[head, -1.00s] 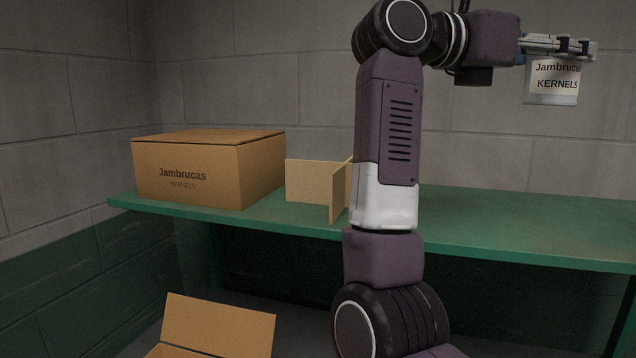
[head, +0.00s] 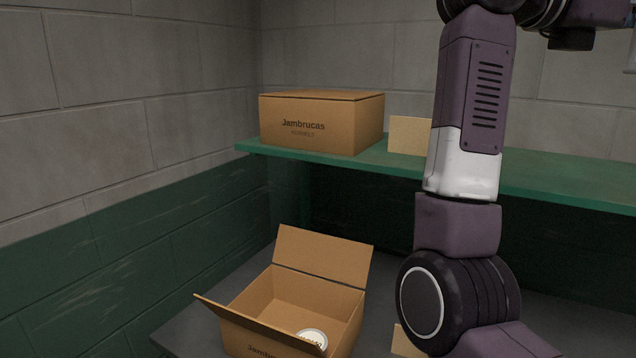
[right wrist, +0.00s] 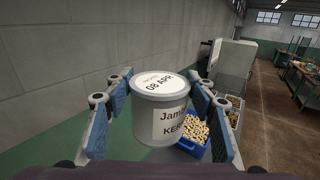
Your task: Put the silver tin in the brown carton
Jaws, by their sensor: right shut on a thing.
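A silver tin (right wrist: 160,112) with a white "Jambrucas KERNELS" label and a lid marked "08 APR" fills the middle of the right wrist view. My right gripper (right wrist: 160,95) is shut on it, with blue-grey fingers on both sides. An open brown carton (head: 315,298) stands at the lower middle of the head view, flaps up. A round pale lid (head: 313,338) shows inside it, near the front. My left gripper is not in view.
A closed "Jambrucas KERNELS" carton (head: 310,127) sits on the green shelf (head: 560,180), with a cardboard divider (head: 410,134) beside it. The open carton is on a lower grey surface (head: 180,330). A blue crate of kernels (right wrist: 185,140) shows behind the tin.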

